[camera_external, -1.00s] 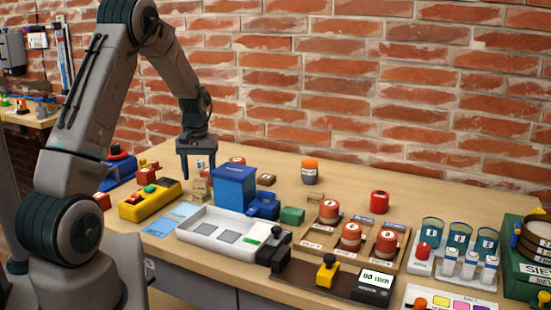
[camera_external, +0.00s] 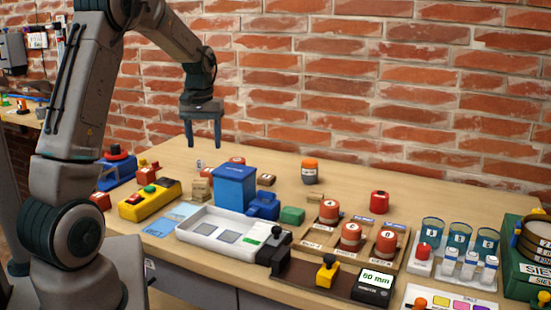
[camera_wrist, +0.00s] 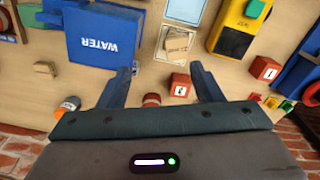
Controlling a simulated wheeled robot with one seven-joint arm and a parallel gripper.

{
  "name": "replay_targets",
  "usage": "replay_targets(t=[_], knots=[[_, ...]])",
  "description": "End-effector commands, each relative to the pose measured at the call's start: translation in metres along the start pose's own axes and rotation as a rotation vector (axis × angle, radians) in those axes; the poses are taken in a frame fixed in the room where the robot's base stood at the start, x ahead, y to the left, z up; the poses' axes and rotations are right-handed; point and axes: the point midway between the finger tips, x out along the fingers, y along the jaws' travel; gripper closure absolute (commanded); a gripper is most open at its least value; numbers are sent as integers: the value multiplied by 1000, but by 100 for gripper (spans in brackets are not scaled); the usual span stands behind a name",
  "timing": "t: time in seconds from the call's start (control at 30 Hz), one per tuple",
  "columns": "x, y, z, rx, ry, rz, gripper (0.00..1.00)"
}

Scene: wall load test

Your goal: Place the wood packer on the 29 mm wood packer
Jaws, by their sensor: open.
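My gripper (camera_external: 203,143) is open and empty, well above the table behind the blue box. Its spread fingers (camera_wrist: 160,70) also show in the wrist view. Below it, light wood packers (camera_external: 201,189) stand beside the blue box. In the wrist view, one wood packer (camera_wrist: 178,42) appears to lie on another, slightly turned; the lower one is mostly covered. Their thickness marks are too small to read. Another small wood block with dark marks (camera_external: 267,180) lies right of the blue box, apart from the stack; it also seems to show in the wrist view (camera_wrist: 44,69).
The blue WATER box (camera_external: 235,187) stands close to the packers. A yellow button box (camera_external: 150,200), red blocks (camera_wrist: 180,85) and a white tray (camera_external: 190,238) are around. Red weights (camera_external: 351,234) stand to the right. The back right of the table is fairly clear.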

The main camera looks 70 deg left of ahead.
Motion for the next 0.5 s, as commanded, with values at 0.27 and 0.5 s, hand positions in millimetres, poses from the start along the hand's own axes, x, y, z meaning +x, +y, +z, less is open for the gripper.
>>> replay_targets(t=[0.27,0.5], knots=[[-52,105,129,375,71,51,41],[-70,138,257,714,133,95,41]])
